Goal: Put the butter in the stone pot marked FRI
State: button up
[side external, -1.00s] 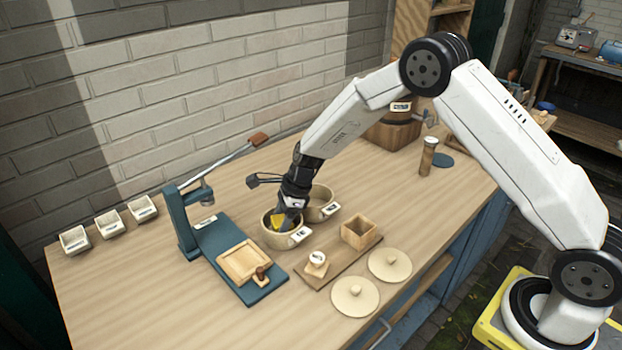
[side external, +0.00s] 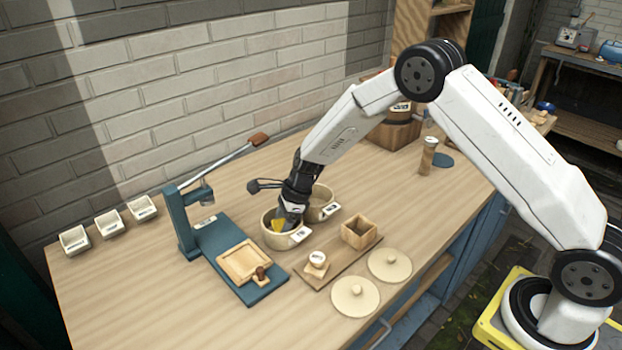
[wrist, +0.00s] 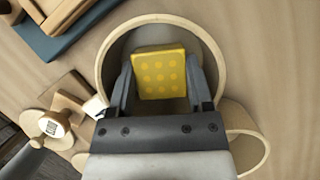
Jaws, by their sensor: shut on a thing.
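The butter is a yellow block with pale dots (wrist: 160,72); its yellow also shows in the side view (side external: 278,226). My gripper (side external: 285,222) is shut on it, with one finger on each side in the wrist view. Gripper and butter are down within the mouth of the front stone pot (side external: 270,239). The pot's round rim (wrist: 107,58) encircles the butter in the wrist view. Whether the butter touches the pot's floor is hidden. A second stone pot (side external: 326,203) stands close behind. Both pots carry white tags, too small to read.
A teal press (side external: 187,225) with a wooden mould stands left of the pots. A board (side external: 330,272) with a wooden box (side external: 359,232) and a small stamp (side external: 317,261) lies in front. Two round lids (side external: 355,296) lie nearby. Several small white dishes (side external: 75,240) line the left.

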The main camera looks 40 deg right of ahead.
jog(key=shift+f, duration=0.2)
dwell(0.6)
jog(key=o, duration=1.2)
jog(key=c, duration=0.3)
jog(key=shift+r, duration=0.25)
jog(key=shift+v, duration=4.9)
jog(key=shift+s+d, duration=0.1)
jog(key=shift+s, duration=0.05)
